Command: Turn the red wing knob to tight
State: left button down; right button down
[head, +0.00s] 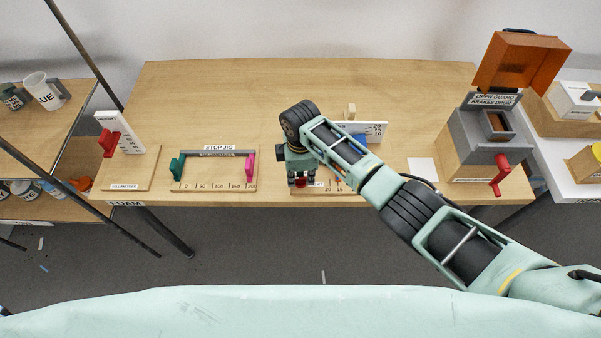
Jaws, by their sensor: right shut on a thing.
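My right gripper (301,180) points down at the front middle of the wooden table, shut on the red wing knob (301,183). Only a little red of the knob shows between the fingers, so its angle and any marks for tight are hidden. The knob is at the left end of a low fixture with a numbered scale (333,190) along its front edge. My arm covers much of this fixture. My left gripper is not in view.
Left of the gripper stands the stop jig (215,186) with a green and a pink stop. Further left is an upright white gauge (122,131) with a red part. At the right stands a grey guard box (482,140) with a red crank (501,172). The table's back left is clear.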

aim_at(300, 178)
jog(key=shift+m, duration=0.7)
jog(key=c, duration=1.8)
grip_release()
jog(key=shift+c, duration=0.2)
notch_tip(300, 178, up, 12)
